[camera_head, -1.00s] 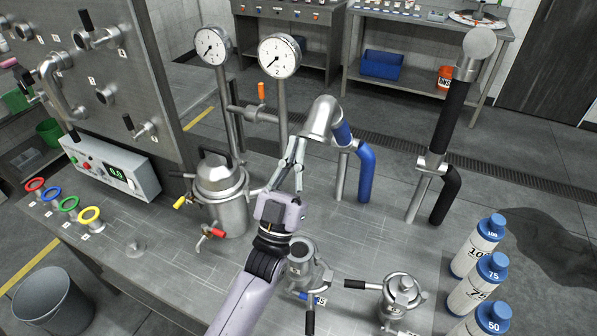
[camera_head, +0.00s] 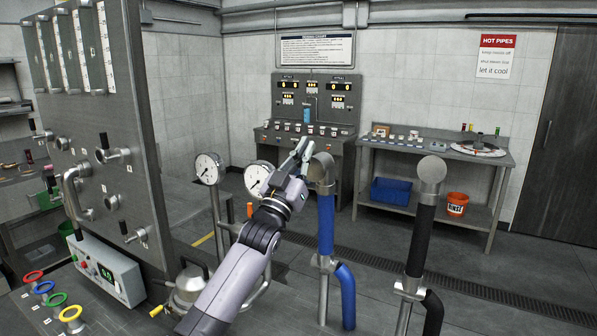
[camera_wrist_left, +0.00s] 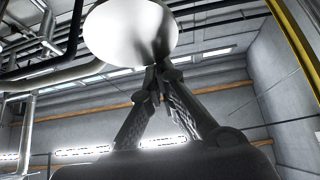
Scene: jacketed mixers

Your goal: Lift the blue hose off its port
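The blue hose (camera_head: 325,226) stands about upright in the head view, right of centre. A steel elbow (camera_head: 321,168) tops it, and its lower blue bend (camera_head: 346,292) runs down below a metal coupling. My left gripper (camera_head: 301,148) is raised beside the elbow, on its left. Its fingers look closed together with nothing seen between them. In the left wrist view the fingertips (camera_wrist_left: 157,74) meet just below a shiny rounded metal surface (camera_wrist_left: 130,30), likely the elbow; I cannot tell whether they touch it. The port is not visible. My right gripper is not in view.
A black hose (camera_head: 420,240) with a rounded steel top stands to the right. Two gauges (camera_head: 208,168) stand left of my gripper, and a metal panel (camera_head: 95,130) fills the left. A bench (camera_head: 372,147) with a blue bin (camera_head: 391,190) stands behind.

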